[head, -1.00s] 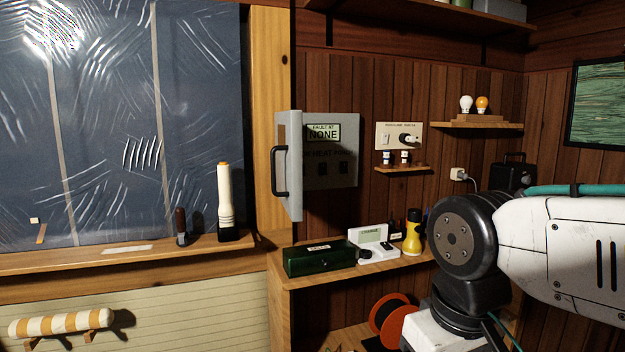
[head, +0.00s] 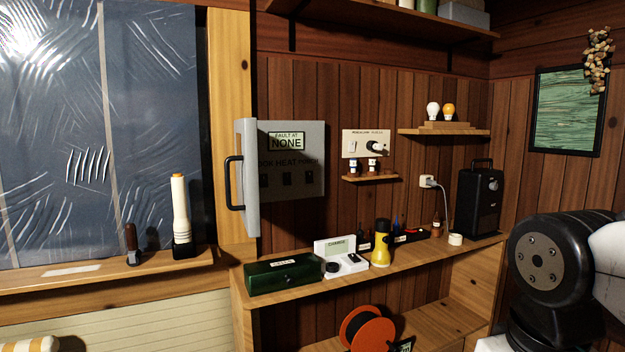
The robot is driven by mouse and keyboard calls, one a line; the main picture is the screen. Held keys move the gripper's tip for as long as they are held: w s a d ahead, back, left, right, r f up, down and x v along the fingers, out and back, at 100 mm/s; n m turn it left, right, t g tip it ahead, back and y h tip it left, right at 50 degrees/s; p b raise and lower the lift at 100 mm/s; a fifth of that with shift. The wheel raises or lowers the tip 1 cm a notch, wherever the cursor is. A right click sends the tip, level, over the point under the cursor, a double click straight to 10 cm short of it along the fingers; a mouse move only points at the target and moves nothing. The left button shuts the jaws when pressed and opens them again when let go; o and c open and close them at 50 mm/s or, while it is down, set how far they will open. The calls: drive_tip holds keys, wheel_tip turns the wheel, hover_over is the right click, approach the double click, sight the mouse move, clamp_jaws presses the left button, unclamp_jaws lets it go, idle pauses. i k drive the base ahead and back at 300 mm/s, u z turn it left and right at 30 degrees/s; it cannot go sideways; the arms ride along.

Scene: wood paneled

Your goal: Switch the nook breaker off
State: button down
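The grey breaker panel (head: 305,160) is on the wood wall, with its door (head: 248,178) swung open toward me, showing a black handle (head: 231,182). A label on the panel reads "FAULT AT NONE". Below it is lettering that reads "OOK HEAT PORCH", its left end hidden by the door. Dark breaker switches (head: 287,179) sit under the lettering; their positions are too small to tell. My arm shows at the lower right, far from the panel. My gripper is not in view.
A shelf (head: 340,277) below the panel holds a green box (head: 285,273), a white charger (head: 342,262), a yellow flashlight (head: 382,244) and a black speaker-like box (head: 480,200). A small ledge (head: 371,178) sits right of the panel. The space before the panel is clear.

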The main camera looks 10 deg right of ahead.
sight(263, 178)
drive_tip(key=z, duration=0.15)
drive_tip(key=i, duration=0.95)
drive_tip(key=u, duration=0.65)
